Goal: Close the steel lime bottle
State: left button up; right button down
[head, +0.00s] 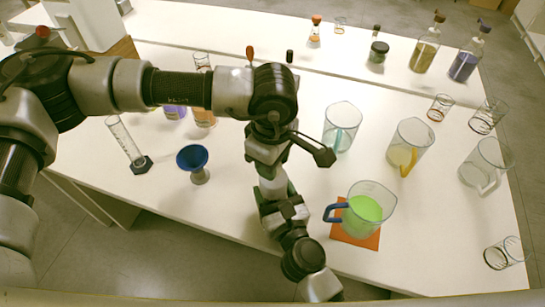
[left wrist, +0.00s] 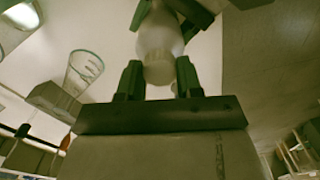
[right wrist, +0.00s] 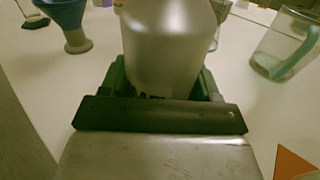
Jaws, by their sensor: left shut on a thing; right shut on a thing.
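The steel bottle (head: 272,188) is between my two grippers in the head view, above the near side of the white table. In the right wrist view its silver body (right wrist: 170,45) fills the middle, and my right gripper (right wrist: 162,82) is shut on it. My left gripper (left wrist: 158,82) is shut on the pale cap (left wrist: 158,72) at the bottle's top end, with a finger on each side. The cap meets the bottle in line; whether it is screwed tight cannot be told. The bottle's label is hidden.
A jug of green liquid (head: 365,212) stands on an orange mat (head: 340,237) right of the grippers. A blue funnel (head: 192,158) in a stand and a measuring cylinder (head: 126,142) are left. The table's near edge is close.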

pick_arm(q)
jog(key=m, duration=0.6)
jog(key=shift+m, duration=0.4)
jog(key=m, duration=0.5)
jog(key=shift+d+m, duration=0.1)
jog(key=shift+m, duration=0.3)
jog(key=m, duration=0.5)
jog(key=shift+m, duration=0.3)
jog(key=m, duration=0.3)
jog(key=shift+m, duration=0.4)
jog(key=m, duration=0.3)
jog(key=shift+d+m, duration=0.1)
jog(key=shift+m, duration=0.3)
jog(key=o, duration=0.9)
